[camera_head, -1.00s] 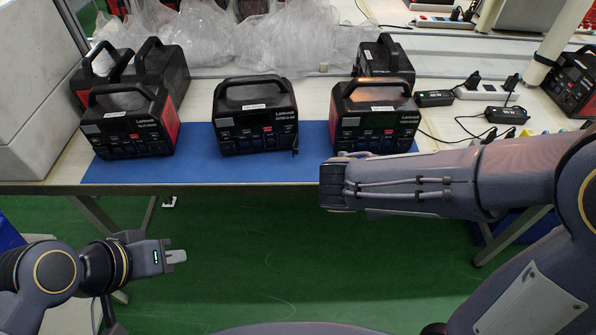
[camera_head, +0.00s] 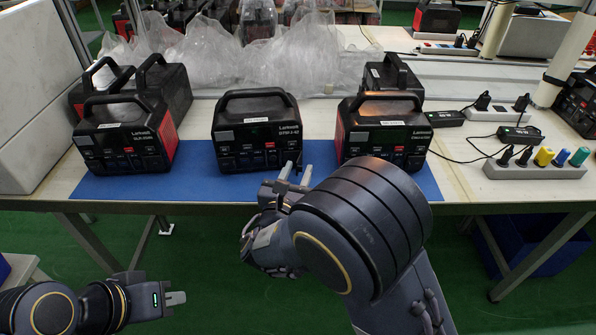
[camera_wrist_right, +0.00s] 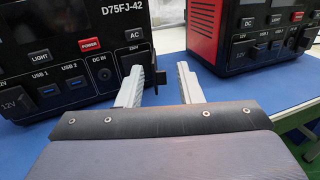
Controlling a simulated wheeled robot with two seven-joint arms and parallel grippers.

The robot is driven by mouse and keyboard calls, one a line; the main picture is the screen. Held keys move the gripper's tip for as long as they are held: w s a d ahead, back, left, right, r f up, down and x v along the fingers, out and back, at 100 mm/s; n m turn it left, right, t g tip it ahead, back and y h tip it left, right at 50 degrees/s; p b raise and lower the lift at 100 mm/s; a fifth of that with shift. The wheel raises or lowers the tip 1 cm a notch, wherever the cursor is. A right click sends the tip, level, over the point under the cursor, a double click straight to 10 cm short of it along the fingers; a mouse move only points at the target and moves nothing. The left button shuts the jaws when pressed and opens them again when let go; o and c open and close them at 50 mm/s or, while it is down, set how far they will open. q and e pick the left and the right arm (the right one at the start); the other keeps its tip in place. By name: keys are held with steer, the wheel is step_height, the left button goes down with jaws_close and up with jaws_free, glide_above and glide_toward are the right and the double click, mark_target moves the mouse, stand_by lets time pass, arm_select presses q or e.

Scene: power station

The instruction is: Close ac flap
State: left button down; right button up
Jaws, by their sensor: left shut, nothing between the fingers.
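The middle power station (camera_head: 257,133) stands upright on a blue mat, a black box with a top handle. In the right wrist view its front (camera_wrist_right: 60,50) shows buttons, USB ports, a DC IN socket and an AC label at the right. My left gripper (camera_head: 176,298) is shut and empty, low at the left, away from the table.
Similar power stations stand left (camera_head: 125,138) and right (camera_head: 383,135) on the blue mat (camera_head: 190,184), with others behind. A power strip (camera_head: 535,168) with plugs lies at the right. Clear plastic bags (camera_head: 290,60) lie at the back.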

steer(key=shift+w+d, duration=0.15)
steer(key=shift+w, duration=0.25)
jaws_close()
steer(key=shift+h, duration=0.3)
steer(key=m+h+p, duration=0.1)
steer(key=a+m+g+h, duration=0.1)
steer(key=m+g+h+p, duration=0.1)
steer(key=h, duration=0.1)
steer(key=shift+w+a+r+p, duration=0.1)
steer(key=shift+w+a+p, duration=0.2)
steer(key=shift+a, duration=0.1)
steer(key=m+g+h, duration=0.1)
steer(key=a+m+g+h+p, duration=0.1)
steer(key=shift+w+h, duration=0.2)
steer(key=shift+h, duration=0.1)
steer(key=shift+w+a+m+g+h+p, duration=0.15)
steer(key=shift+m+g+h, duration=0.4)
steer(key=shift+m+g, duration=0.1)
steer(key=shift+w+a+m+g+h+p, duration=0.1)
steer(key=shift+w+m+g+h+p, duration=0.05)
steer(key=shift+m+g+h, duration=0.45)
